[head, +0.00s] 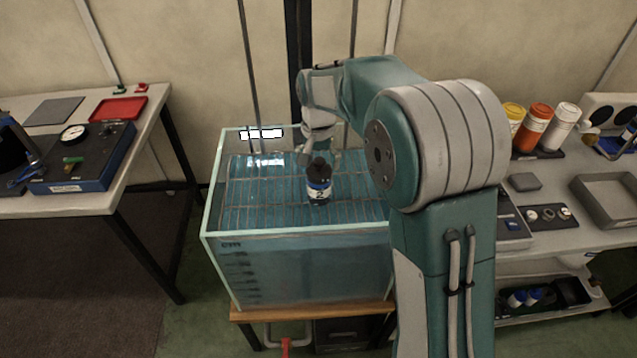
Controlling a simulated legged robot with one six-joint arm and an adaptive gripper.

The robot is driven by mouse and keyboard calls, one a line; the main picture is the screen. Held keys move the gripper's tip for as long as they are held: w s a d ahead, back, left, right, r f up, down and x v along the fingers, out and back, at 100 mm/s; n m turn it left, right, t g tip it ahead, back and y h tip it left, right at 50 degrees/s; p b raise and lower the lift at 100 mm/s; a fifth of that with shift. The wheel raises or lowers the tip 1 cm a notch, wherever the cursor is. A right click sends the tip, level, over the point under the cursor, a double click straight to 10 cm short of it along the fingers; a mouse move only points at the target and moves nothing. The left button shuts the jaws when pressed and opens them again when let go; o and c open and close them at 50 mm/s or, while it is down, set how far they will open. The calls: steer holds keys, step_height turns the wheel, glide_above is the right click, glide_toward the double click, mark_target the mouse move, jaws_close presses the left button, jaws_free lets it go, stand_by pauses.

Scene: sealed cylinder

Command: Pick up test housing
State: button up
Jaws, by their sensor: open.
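The likely test housing (318,187) is a dark cylinder with a black cap and a blue and white label marked 2. It stands upright on the grid inside a glass water tank (300,233). My gripper (325,153) hangs over the tank from my arm, just behind and above the cylinder's cap in the picture. Its jaws are open and hold nothing. The cylinder partly hides the fingers, so I cannot tell whether they touch it.
The tank's glass rim surrounds the cylinder. Thin vertical rods rise behind the tank. A left bench holds a blue gauge box (80,158) and a red tray (118,110). A right bench holds several bottles (535,127) and a grey tray (608,197). Dark cylinders (525,298) lie on its lower shelf.

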mark_target(319, 174)
step_height(319, 174, down, 4)
steer(key=shift+w, duration=0.1)
steer(key=shift+d, duration=0.1)
steer(key=c, duration=1)
steer(key=shift+r, duration=0.1)
